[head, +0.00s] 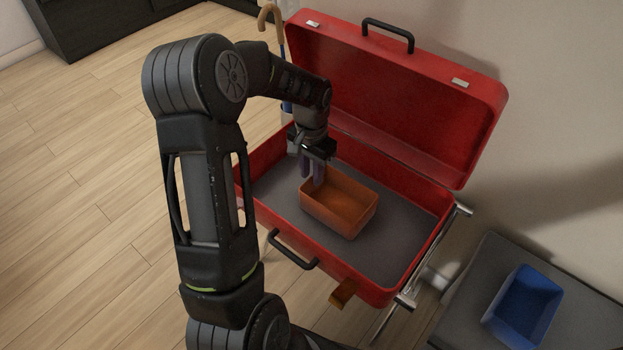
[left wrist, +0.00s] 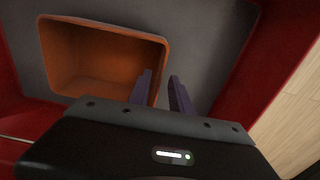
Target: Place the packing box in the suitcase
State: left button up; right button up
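An orange open-topped packing box (head: 350,222) sits on the grey floor of the open red suitcase (head: 400,284), near the middle. My left gripper (head: 313,182) is over the box's left end. My right gripper is in neither view.
The red lid (head: 400,90) stands open at the back. A blue open box (head: 525,308) sits on a dark surface (head: 590,320) at the lower right. A cane (head: 270,20) stands behind the suitcase. The suitcase floor right of the orange box is clear.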

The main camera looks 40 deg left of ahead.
pick_arm(q)
notch_tip(320, 180, up, 8)
jog(key=shift+f+p, duration=0.25)
jog(key=shift+p, duration=0.4)
jog(key=shift+c, duration=0.4)
dwell(0.7)
